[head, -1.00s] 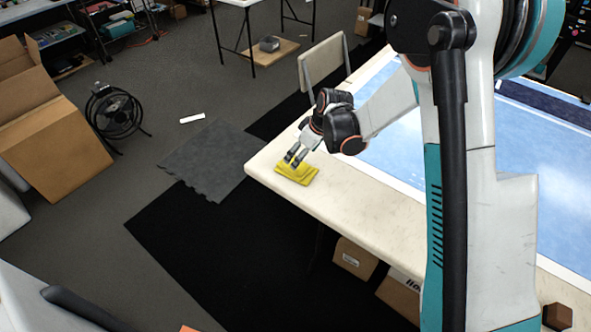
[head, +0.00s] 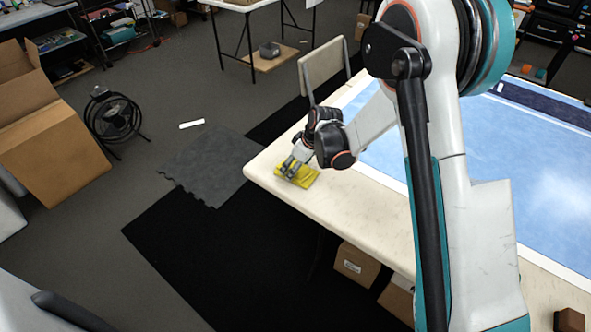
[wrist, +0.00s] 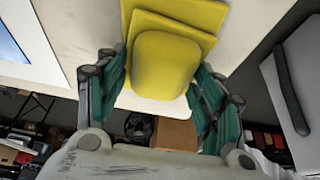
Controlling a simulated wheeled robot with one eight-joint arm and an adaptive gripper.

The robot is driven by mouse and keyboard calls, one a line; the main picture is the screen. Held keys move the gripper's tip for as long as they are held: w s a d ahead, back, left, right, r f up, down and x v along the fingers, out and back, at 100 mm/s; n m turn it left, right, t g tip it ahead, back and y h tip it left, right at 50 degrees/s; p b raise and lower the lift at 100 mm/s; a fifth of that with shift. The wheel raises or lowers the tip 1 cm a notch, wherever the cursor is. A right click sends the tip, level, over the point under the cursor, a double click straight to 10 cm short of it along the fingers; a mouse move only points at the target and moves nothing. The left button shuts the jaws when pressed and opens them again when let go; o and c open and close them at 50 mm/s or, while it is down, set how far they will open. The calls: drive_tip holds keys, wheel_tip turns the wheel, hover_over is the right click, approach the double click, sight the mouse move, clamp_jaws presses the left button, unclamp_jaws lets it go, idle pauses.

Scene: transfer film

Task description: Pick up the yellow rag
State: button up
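The yellow rag (head: 308,177) lies folded on the near left corner of the pale table (head: 330,205). My gripper (head: 291,169) is down at the rag and covers part of it in the head view. In the wrist view the yellow rag (wrist: 178,22) shows stacked folds and a rounded bulge. The bulge lies between the two teal fingers of my gripper (wrist: 161,75), which are spread apart on either side of it. I cannot tell whether the fingertips touch the cloth.
A chair (head: 322,70) stands at the table's far left side. Cardboard boxes (head: 355,264) sit under the table. A black fan (head: 113,115) and a large open carton (head: 45,135) stand on the floor at left. The tabletop around the rag is clear.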

drive_tip(key=c, duration=0.6)
drive_tip(key=shift+r, duration=0.15)
wheel_tip(320, 180, up, 20)
drive_tip(key=p, duration=0.7)
